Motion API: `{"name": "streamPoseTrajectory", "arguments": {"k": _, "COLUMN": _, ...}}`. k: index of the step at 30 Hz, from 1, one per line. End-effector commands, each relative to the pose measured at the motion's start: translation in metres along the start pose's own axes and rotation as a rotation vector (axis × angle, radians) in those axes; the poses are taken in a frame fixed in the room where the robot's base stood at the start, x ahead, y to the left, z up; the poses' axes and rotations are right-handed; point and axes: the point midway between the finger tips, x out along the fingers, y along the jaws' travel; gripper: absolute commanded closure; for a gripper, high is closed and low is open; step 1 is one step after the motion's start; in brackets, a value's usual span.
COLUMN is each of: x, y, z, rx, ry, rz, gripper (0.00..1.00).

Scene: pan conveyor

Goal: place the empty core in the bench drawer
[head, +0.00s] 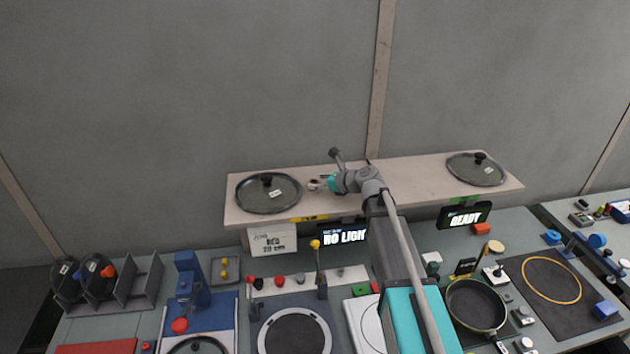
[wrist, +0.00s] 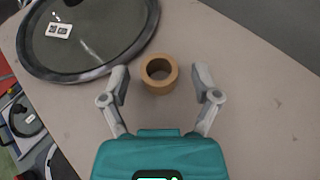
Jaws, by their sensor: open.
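The empty core, a short tan cardboard ring, stands on the pale shelf and shows in the wrist view (wrist: 159,87) with its hole facing up. It is small in the head view (head: 313,184), at the tip of my gripper (head: 324,183). In the wrist view my gripper (wrist: 161,78) is open, with one finger to each side of the core and gaps between them. I cannot make out the bench drawer in either view.
A glass lid (head: 268,193) lies on the shelf (head: 415,175) just left of the core; another lid (head: 475,169) lies at the right end. Below, the bench holds a blue press (head: 188,282), a pan (head: 475,304) and small levers.

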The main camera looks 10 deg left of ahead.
Motion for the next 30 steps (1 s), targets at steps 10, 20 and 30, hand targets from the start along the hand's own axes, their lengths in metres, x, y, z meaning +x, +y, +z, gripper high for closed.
{"name": "streamPoseTrajectory", "arguments": {"k": 10, "x": -0.058, "y": 0.002, "z": 0.003, "rx": 0.001, "ry": -0.001, "rz": -0.001, "gripper": 0.20}}
{"name": "streamPoseTrajectory", "arguments": {"k": 20, "x": -0.098, "y": 0.002, "z": 0.002, "rx": 0.000, "ry": 0.000, "rz": 0.001, "gripper": 0.20}}
{"name": "streamPoseTrajectory", "arguments": {"k": 30, "x": -0.104, "y": 0.001, "z": 0.000, "rx": -0.001, "ry": 0.000, "rz": 0.002, "gripper": 0.20}}
